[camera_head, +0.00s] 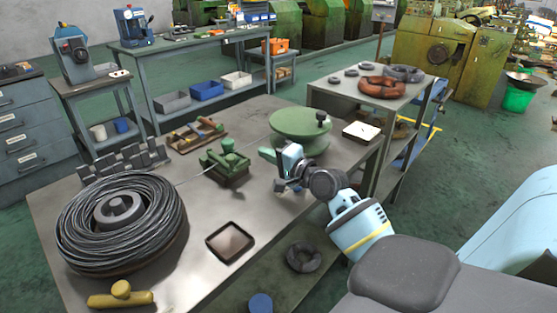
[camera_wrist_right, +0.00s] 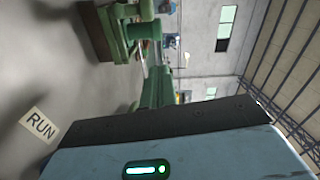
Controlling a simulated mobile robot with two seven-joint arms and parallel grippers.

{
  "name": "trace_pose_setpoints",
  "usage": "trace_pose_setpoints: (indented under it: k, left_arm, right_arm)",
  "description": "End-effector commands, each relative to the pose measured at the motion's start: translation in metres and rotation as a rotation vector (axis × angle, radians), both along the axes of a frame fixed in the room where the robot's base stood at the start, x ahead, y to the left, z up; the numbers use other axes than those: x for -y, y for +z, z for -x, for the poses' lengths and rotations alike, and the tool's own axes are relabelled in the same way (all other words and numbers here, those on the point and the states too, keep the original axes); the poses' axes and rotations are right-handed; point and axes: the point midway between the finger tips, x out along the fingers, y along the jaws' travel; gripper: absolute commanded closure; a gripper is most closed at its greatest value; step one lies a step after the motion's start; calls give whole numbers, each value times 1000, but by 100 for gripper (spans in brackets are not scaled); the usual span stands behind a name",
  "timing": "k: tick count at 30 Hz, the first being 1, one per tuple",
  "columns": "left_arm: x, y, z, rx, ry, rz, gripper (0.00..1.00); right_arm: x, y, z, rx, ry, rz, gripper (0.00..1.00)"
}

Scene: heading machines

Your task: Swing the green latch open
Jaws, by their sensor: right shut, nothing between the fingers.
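A green device (camera_head: 226,165) stands on the bench between the wire coil and the green disc. A raised green part on its top (camera_head: 228,146) looks like the latch, but I cannot tell its exact position. The device also shows at the top of the right wrist view (camera_wrist_right: 118,30). My right gripper (camera_head: 264,154) is shut and empty, to the right of the device and apart from it. Its green fingers point left toward the device, and they also show in the right wrist view (camera_wrist_right: 158,82). My left gripper is not in view.
A large wire coil (camera_head: 75,235) fills the left of the bench (camera_head: 185,270). A green disc (camera_head: 300,121) stands behind my right gripper. A square tray (camera_head: 230,242) lies in front. A wooden tray of tools (camera_head: 197,135) lies behind the device. A thin wire runs near the device.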

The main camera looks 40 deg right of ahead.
Motion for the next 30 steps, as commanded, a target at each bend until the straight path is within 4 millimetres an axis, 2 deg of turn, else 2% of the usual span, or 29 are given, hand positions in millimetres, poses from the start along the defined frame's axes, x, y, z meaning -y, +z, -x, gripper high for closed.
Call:
trace_pose_setpoints:
  k: [3,6,9,15,30]
  left_arm:
    - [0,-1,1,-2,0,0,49]
    - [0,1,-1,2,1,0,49]
    - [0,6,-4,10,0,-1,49]
    - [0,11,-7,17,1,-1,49]
    - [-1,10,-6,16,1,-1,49]
  right_arm:
    - [-2,0,-22,1,0,0,100]
    - [-9,-2,-32,-1,3,-3,100]
    - [-24,-2,-34,2,2,-3,100]
    - [-39,-5,-36,1,0,1,100]
    - [-42,-7,-36,-1,-1,1,100]
